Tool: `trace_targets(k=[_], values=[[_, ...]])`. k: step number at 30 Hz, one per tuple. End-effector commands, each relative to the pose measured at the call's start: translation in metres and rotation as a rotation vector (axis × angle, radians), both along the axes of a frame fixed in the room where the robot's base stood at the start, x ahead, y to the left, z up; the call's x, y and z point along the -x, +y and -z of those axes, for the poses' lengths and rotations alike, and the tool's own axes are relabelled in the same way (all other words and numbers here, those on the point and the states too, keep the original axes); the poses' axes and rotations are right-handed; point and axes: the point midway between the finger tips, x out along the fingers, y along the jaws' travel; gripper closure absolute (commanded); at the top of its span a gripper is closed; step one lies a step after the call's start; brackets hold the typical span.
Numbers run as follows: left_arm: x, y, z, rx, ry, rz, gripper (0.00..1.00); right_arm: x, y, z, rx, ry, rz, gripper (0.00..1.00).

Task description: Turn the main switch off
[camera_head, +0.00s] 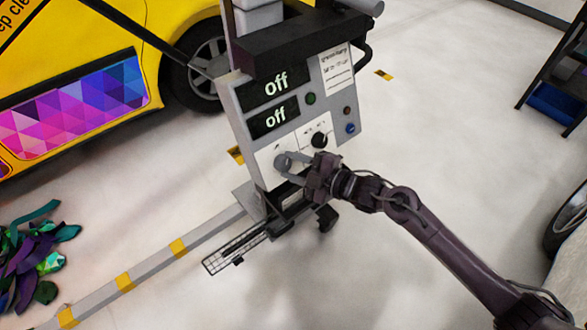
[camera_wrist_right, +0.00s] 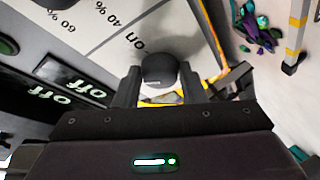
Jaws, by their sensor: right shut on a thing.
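A grey control panel (camera_head: 298,112) stands in the head view, its two dark displays both reading "off". The main switch (camera_wrist_right: 158,70) shows in the right wrist view as a round dark knob between the two fingers, next to an "on" label and percent marks. My right gripper (camera_wrist_right: 158,88) is shut on this knob. In the head view the right gripper (camera_head: 291,166) reaches the lower left of the panel from the right, and its fingers cover most of the switch. A second black knob (camera_head: 319,140) sits up and right of it. My left gripper is not in view.
A green button (camera_head: 310,98) and a blue button (camera_head: 350,128) are on the panel. A perforated tray (camera_head: 234,252) and a grey rail with yellow bands (camera_head: 150,268) lie below. A yellow car (camera_head: 80,70) is at the left. The floor at right is mostly clear.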

Motion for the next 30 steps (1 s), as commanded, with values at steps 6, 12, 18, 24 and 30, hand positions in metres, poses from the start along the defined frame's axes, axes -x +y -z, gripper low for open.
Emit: trace_targets(k=[6,12,18,24,30], values=[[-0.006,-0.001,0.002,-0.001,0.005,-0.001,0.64,-0.002,-0.001,-0.001,0.149,-0.108,-0.073,0.85],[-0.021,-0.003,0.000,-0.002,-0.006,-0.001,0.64,-0.003,-0.001,-0.003,0.260,-0.188,-0.129,0.85],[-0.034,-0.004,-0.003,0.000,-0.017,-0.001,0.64,-0.003,0.000,-0.004,0.334,-0.240,-0.167,0.85],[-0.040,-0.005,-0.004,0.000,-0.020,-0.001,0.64,-0.003,0.000,-0.005,0.374,-0.269,-0.186,0.85],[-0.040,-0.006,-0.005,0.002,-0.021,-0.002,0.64,-0.003,0.000,-0.006,0.387,-0.279,-0.193,0.85]])
